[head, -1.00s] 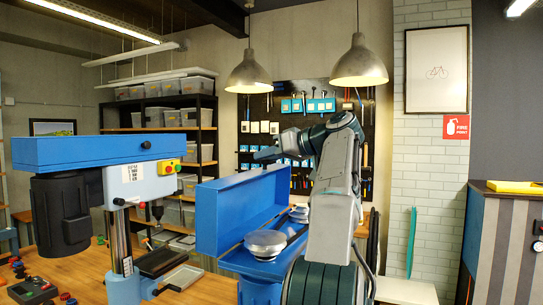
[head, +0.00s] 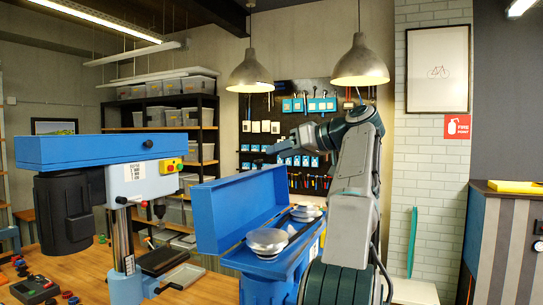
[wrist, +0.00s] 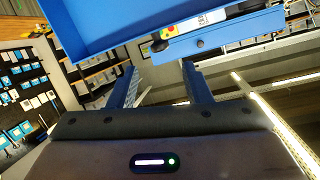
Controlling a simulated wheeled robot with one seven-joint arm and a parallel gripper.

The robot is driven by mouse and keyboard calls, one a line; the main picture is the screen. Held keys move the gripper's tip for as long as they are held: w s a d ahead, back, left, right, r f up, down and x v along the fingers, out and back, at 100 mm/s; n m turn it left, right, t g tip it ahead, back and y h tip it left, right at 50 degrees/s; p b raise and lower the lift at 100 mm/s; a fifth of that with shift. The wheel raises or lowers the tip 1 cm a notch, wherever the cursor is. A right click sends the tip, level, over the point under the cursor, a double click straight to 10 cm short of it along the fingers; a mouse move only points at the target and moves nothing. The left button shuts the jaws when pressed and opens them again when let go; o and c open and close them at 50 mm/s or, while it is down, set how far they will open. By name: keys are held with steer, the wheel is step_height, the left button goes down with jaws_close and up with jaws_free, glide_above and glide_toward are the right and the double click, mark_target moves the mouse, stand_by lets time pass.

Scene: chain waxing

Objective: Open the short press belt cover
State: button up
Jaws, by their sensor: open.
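The short press belt cover (head: 240,208) is a long blue lid standing up on its left edge, swung open. Silver stepped pulleys (head: 268,240) and a second pulley set (head: 304,212) show in the blue housing below it. My gripper (head: 272,149) is above the far end of the cover, apart from it, pointing left. In the wrist view, my gripper (wrist: 160,70) has its two fingers spread with nothing between them. The blue cover (wrist: 120,28) fills the top of that view, beyond the fingertips.
A taller press with a shut blue cover (head: 100,149) and a black motor (head: 62,208) stands at left on the wooden bench (head: 80,268). Two lamps (head: 250,72) (head: 360,62) hang above. The air around my gripper looks clear.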

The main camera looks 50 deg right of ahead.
steer(key=shift+v, duration=1.65)
